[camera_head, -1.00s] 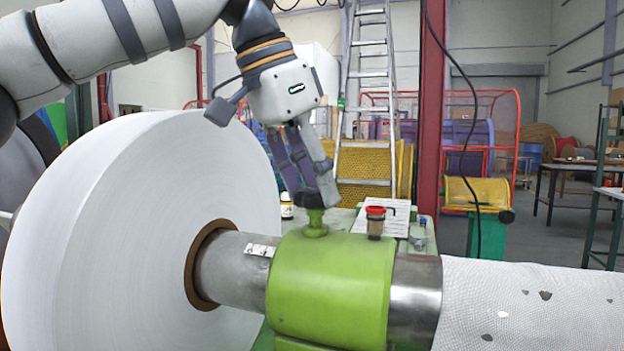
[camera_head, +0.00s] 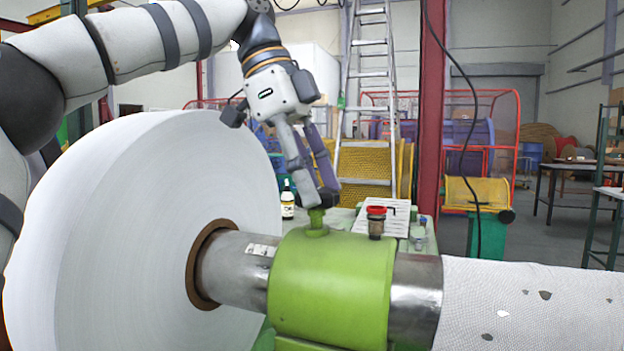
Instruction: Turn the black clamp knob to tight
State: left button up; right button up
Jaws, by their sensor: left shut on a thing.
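The black clamp knob (camera_head: 322,198) sits on top of a green stem (camera_head: 317,222) that rises from the green clamp housing (camera_head: 330,285) around a metal shaft. My left gripper (camera_head: 318,190) reaches down from above with its fingers shut on the knob. The fingers cover much of the knob, so its marks and exact angle are hidden. My right gripper is out of the view.
A large white roll (camera_head: 120,230) stands at the left of the housing.

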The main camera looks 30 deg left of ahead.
pick_arm(q)
jog(key=shift+m, duration=0.5)
jog(key=o, duration=1.2)
jog(key=shift+c, duration=0.2)
